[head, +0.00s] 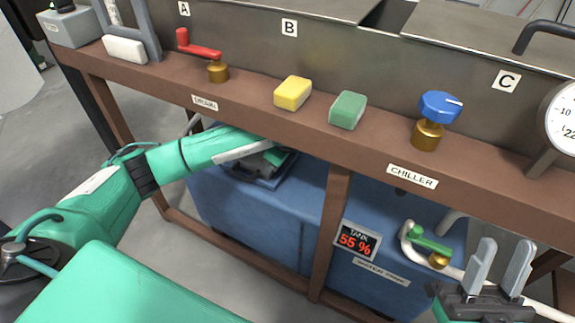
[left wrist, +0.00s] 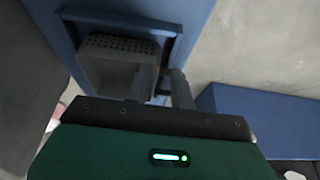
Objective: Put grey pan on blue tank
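The blue tank (head: 250,210) stands under the brown shelf. Its top has a dark rimmed recess, partly hidden by my left arm in the head view. In the left wrist view, a grey pan (left wrist: 112,52) with a perforated face lies at the rimmed recess of the blue tank (left wrist: 75,22). My left gripper (left wrist: 163,78) has its fingers at the pan's right end, with a narrow gap between them. Whether they clasp the pan's edge is unclear. My right gripper (head: 503,252) is at the lower right of the head view, fingers apart and empty.
The brown shelf (head: 240,100) and its post (head: 332,220) stand close above and beside my left arm. On the shelf are a red valve (head: 200,48), yellow sponge (head: 292,93), green sponge (head: 348,110) and blue knob (head: 440,106). A green-handled valve (head: 430,242) sits near my right gripper.

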